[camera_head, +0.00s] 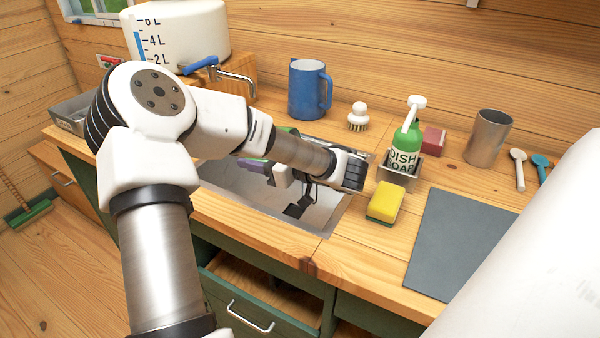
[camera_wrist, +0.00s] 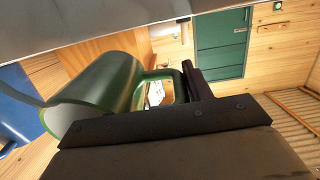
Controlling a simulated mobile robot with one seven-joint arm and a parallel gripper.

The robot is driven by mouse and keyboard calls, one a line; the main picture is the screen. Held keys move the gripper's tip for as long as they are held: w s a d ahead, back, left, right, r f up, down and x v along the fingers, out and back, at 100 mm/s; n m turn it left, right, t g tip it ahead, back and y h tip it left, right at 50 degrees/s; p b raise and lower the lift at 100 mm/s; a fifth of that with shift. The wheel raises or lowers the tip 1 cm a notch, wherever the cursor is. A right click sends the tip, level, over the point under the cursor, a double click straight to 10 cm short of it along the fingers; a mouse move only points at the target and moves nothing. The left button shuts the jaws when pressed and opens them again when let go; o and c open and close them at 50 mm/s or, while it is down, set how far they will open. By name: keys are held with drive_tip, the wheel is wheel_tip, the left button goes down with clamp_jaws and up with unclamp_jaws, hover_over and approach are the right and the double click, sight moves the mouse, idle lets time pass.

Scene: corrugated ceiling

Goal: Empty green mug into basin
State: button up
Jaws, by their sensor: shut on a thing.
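The green mug (camera_wrist: 112,82) is close up in the wrist view, tilted in that picture with its pale-lined mouth toward the lower left. My gripper (camera_wrist: 195,82) is shut on the mug's handle at its right. In the head view my arm hides most of the mug; a small green patch shows behind the forearm, too little to identify. The metal basin (camera_head: 238,188) is set into the wooden counter, and my gripper (camera_head: 298,205) shows over it. I cannot tell whether the mug holds anything.
A blue mug (camera_head: 309,92) and tap (camera_head: 238,80) stand behind the basin. A brush (camera_head: 358,116), dish soap (camera_head: 405,145), yellow sponge (camera_head: 385,203) and metal cup (camera_head: 488,137) are to its right. A grey mat (camera_head: 460,240) lies bare. A drawer (camera_head: 265,295) below is open.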

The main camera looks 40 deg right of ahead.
drive_tip(key=shift+s+d+r+t+y+b, duration=0.1)
drive_tip(key=shift+s+r+t+y+b, duration=0.1)
drive_tip(key=shift+r+t+y+b, duration=0.35)
idle(0.5)
drive_tip(key=shift+f+h, duration=0.1)
drive_tip(key=shift+h, duration=0.15)
